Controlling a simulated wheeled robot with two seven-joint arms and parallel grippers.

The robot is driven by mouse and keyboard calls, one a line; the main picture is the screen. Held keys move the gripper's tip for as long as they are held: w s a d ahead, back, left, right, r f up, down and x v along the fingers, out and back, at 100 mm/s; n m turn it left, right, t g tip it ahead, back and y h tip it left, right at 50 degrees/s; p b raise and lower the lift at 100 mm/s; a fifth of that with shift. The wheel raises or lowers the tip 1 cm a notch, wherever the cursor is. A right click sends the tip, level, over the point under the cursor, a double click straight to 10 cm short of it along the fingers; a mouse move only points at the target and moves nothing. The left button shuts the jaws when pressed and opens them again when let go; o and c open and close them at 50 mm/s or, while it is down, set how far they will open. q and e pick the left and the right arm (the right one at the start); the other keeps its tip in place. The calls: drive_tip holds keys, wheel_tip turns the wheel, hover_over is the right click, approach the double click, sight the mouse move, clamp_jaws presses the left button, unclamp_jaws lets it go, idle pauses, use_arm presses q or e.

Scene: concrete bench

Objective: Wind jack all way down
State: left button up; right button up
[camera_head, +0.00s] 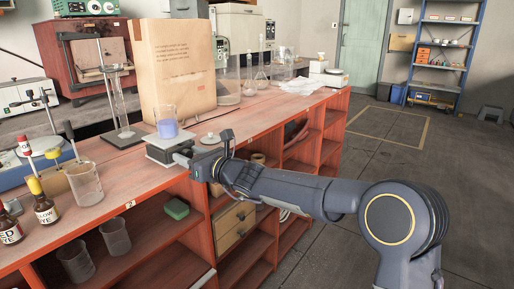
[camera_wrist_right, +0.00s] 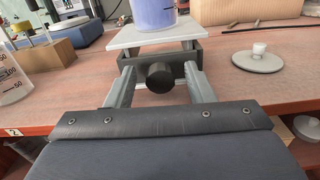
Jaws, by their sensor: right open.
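The lab jack (camera_head: 168,148) stands near the front edge of the red bench, with a beaker of blue liquid (camera_head: 166,122) upright on its top plate. In the right wrist view the jack's light top plate (camera_wrist_right: 138,36) sits low, close above its dark frame. The jack's black round knob (camera_wrist_right: 160,77) faces me. My right gripper (camera_wrist_right: 161,82) is open, with one finger on each side of the knob; I cannot tell if they touch it. In the head view the right gripper (camera_head: 190,158) reaches in at the jack. My left gripper is not in view.
A white lid with a knob (camera_wrist_right: 258,58) lies right of the jack. An empty beaker (camera_head: 85,184) and dye bottles (camera_head: 45,208) stand at the left. A tall paper bag (camera_head: 178,68) and a stand with a cylinder (camera_head: 117,95) are behind. Open shelves lie below the bench top.

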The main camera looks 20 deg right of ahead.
drive_tip(key=shift+r+m+p, duration=0.35)
drive_tip(key=shift+m+p, duration=0.35)
drive_tip(key=shift+p, duration=0.05)
drive_tip(key=shift+s+d+f+b, duration=0.45)
drive_tip(key=shift+f, duration=0.05)
use_arm(q)
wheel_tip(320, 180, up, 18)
drive_tip(key=p, duration=1.6)
use_arm(e)
drive_tip(key=s+d+r+n+g, duration=0.2)
drive_tip(key=s+r+n, duration=0.2)
drive_tip(key=s+n, duration=0.3)
drive_tip(key=s+d+r+n+g, duration=0.2)
drive_tip(key=s+n, duration=0.5)
drive_tip(key=s, duration=0.6)
drive_tip(key=s+d+r+n+g, duration=0.3)
drive_tip(key=s+r+n, duration=0.2)
drive_tip(key=s, duration=0.5)
drive_tip(key=shift+s+d+r+n, duration=0.2)
drive_tip(key=shift+d+r+n, duration=0.15)
drive_tip(key=shift+n, duration=0.75)
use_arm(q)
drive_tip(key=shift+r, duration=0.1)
use_arm(e)
drive_tip(key=shift+a, duration=0.1)
